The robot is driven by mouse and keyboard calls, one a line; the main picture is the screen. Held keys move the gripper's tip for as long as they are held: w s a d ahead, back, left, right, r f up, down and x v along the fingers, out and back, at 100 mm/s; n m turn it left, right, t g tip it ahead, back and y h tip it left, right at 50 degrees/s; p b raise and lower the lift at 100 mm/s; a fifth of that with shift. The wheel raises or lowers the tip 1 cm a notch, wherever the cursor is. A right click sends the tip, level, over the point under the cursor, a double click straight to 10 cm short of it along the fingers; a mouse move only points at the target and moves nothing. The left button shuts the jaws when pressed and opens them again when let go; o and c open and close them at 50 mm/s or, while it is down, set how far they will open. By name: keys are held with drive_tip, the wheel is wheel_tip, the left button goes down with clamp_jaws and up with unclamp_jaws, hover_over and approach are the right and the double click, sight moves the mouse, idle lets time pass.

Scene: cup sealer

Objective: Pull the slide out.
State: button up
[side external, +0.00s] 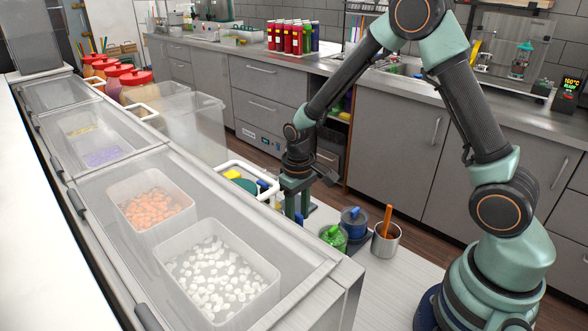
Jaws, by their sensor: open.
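My gripper (296,212) points down in the middle of the side view, between the glass-topped counter and the low light surface. Its fingers are apart, and I see nothing held between them.
A white-rimmed bin (247,176) stands just left of my gripper. The topping counter (335,282) fills the left front.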

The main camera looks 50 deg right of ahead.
drive_tip(key=shift+f, duration=0.2)
clamp_jaws()
idle(1.4)
